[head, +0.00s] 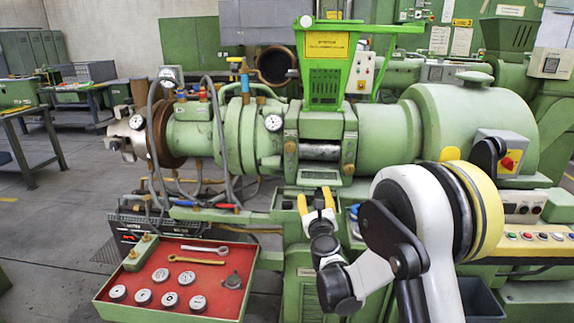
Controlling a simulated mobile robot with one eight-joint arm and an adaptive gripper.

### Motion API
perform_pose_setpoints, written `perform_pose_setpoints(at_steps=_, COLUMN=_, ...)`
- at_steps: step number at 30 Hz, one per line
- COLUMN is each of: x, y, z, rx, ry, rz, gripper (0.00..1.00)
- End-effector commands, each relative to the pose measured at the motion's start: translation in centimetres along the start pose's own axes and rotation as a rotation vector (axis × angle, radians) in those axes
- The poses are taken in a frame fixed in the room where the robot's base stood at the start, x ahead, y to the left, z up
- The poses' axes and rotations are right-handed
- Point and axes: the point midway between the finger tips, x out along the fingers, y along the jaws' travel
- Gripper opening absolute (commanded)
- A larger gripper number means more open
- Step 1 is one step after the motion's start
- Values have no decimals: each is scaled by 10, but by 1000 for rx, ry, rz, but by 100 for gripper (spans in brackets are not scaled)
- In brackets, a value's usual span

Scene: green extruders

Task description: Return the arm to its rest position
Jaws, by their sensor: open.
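My gripper (317,199) shows in the head view near the middle, with two yellow fingertips standing apart. It is open, and I see nothing between its fingers. It points away from me toward the green extruder (385,127), in front of the lower body of that machine. My arm's large white, black and yellow joint fills the right foreground. Its dark wrist links run left from there to the gripper. I cannot tell how far the fingertips are from the machine behind them.
A red-lined tray (206,271) with round metal parts, a yellow wrench (196,261) and a silver wrench (204,248) lies left of my arm. A button panel (535,237) is at the right. A blue table (40,132) stands far left. Grey floor (55,235) is open at the left.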

Motion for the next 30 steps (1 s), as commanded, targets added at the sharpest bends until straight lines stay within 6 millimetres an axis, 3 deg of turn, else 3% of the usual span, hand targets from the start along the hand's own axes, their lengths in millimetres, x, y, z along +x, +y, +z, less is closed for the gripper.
perform_pose_setpoints(at_steps=1, x=-10, y=-3, z=27, rx=-124, ry=-16, rz=41, gripper=51)
perform_pose_setpoints(at_steps=3, x=-26, y=-1, z=59, rx=-329, ry=-40, rz=111, gripper=51)
perform_pose_setpoints(at_steps=6, x=-56, y=1, z=92, rx=-623, ry=-72, rz=209, gripper=51)
perform_pose_setpoints(at_steps=9, x=-92, y=4, z=112, rx=-912, ry=-101, rz=312, gripper=51)
perform_pose_setpoints(at_steps=12, x=-136, y=4, z=118, rx=-1197, ry=-128, rz=423, gripper=51)
perform_pose_setpoints(at_steps=17, x=-214, y=-2, z=104, rx=-1638, ry=-168, rz=623, gripper=51)
perform_pose_setpoints(at_steps=24, x=-341, y=-32, z=44, rx=-2212, ry=-223, rz=993, gripper=51)
perform_pose_setpoints(at_steps=27, x=-383, y=-48, z=18, rx=-2371, ry=-244, rz=1141, gripper=51)
perform_pose_setpoints(at_steps=30, x=-411, y=-60, z=1, rx=-2472, ry=-258, rz=1253, gripper=51)
